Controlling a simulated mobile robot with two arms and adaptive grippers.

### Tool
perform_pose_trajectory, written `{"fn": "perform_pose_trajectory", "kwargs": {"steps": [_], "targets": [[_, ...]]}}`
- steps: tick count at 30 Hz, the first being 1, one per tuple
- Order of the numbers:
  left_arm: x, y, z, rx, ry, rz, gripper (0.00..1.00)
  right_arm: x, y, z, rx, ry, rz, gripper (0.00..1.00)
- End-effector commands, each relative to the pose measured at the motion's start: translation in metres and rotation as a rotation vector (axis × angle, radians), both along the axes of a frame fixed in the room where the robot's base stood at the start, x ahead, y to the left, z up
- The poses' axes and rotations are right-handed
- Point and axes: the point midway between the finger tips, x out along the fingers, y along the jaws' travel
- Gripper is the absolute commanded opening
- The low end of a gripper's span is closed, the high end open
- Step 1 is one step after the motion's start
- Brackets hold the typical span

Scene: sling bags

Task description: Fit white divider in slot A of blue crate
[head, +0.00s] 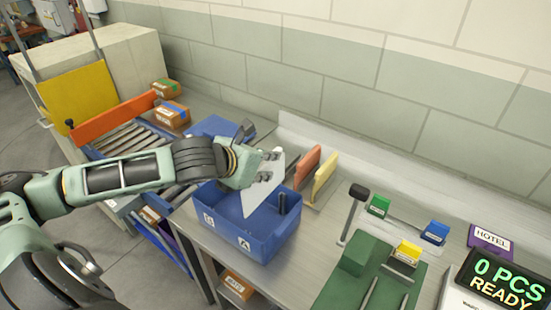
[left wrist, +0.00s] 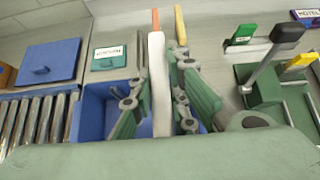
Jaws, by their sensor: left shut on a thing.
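The blue crate (head: 268,234) stands on the bench in the head view, with labels B and A on its front wall. My left gripper (head: 268,168) is above the crate, shut on the white divider (head: 263,193). The divider is upright and slightly tilted, its lower part at or just inside the crate's opening; I cannot tell whether it sits in a slot. In the left wrist view the divider (left wrist: 158,85) is edge-on between the fingers of my gripper (left wrist: 158,105), with the crate (left wrist: 93,110) below. My right gripper is not in view.
An orange divider (head: 307,166) and a yellow divider (head: 325,178) stand behind the crate to the right. A green fixture (head: 355,256) and a dark-knobbed lever (head: 353,210) are further right. A roller conveyor (head: 128,140) lies left. A wall closes the back.

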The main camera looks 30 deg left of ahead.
Motion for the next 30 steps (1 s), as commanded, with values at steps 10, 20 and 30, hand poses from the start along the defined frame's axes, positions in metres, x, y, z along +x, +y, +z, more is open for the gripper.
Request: {"fn": "perform_pose_trajectory", "kwargs": {"steps": [10,20,30], "targets": [[-0.001,0.003,0.002,-0.002,-0.001,-0.010,0.00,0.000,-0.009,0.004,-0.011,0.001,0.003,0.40],[-0.001,0.003,-0.001,0.005,-0.002,-0.004,0.00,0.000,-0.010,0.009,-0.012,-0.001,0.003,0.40],[-0.001,0.003,-0.036,0.005,-0.002,-0.004,0.00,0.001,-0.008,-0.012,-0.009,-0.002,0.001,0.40]]}}
